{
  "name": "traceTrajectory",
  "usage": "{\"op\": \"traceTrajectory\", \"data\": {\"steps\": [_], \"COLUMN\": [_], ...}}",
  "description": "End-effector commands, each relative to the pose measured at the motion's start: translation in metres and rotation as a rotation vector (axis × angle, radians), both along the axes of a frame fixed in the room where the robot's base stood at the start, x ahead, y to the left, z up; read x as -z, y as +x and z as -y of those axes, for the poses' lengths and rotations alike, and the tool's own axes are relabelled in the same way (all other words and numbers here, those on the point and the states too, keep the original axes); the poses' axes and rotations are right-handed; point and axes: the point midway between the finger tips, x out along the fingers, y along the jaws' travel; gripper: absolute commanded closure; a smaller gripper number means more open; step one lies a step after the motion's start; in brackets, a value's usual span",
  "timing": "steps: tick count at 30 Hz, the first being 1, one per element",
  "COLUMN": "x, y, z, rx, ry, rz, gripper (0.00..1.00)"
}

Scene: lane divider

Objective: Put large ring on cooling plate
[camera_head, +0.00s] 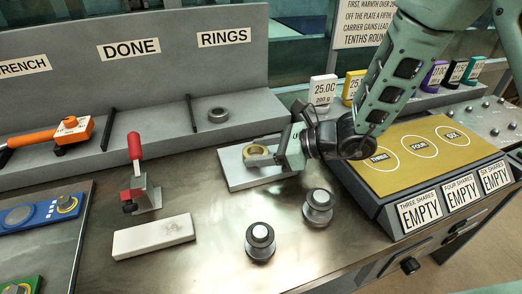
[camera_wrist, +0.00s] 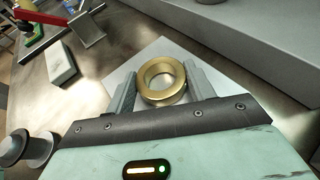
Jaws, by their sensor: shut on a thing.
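A brass-coloured ring (camera_head: 255,152), which I take as the large ring, sits between the fingers of my gripper (camera_head: 268,158). The wrist view shows the ring (camera_wrist: 147,84) lying flat, with one finger on each side of it and its hole open upward. My gripper (camera_wrist: 163,88) is shut on it. A flat light-grey plate (camera_head: 236,176), probably the cooling plate, lies under the ring and also shows in the wrist view (camera_wrist: 158,48). I cannot tell whether the ring touches the plate or hangs just above it.
A smaller-looking grey ring (camera_head: 218,114) lies on the shelf under the RINGS label. Two round metal weights (camera_head: 260,242) (camera_head: 318,207) stand in front of the plate. A red-handled clamp (camera_head: 140,185) and a white block (camera_head: 153,236) are left. A yellow-topped panel (camera_head: 412,150) is right.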

Motion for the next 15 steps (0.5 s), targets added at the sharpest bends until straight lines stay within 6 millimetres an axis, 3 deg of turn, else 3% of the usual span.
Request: {"op": "traceTrajectory", "data": {"steps": [8, 9, 10, 11, 15], "x": [0.0038, 0.0027, 0.0025, 0.0024, 0.0024], "y": [0.0003, 0.0002, 0.0001, 0.0001, 0.0001], "z": [0.0, 0.0001, 0.0001, 0.0, 0.0], "rx": [0.0, 0.0, 0.0, 0.0, 0.0], "ry": [0.001, 0.0, 0.0, 0.0, 0.0], "rz": [0.001, 0.001, 0.001, 0.001, 0.0], "gripper": [0.73, 0.38, 0.3, 0.25, 0.25]}}
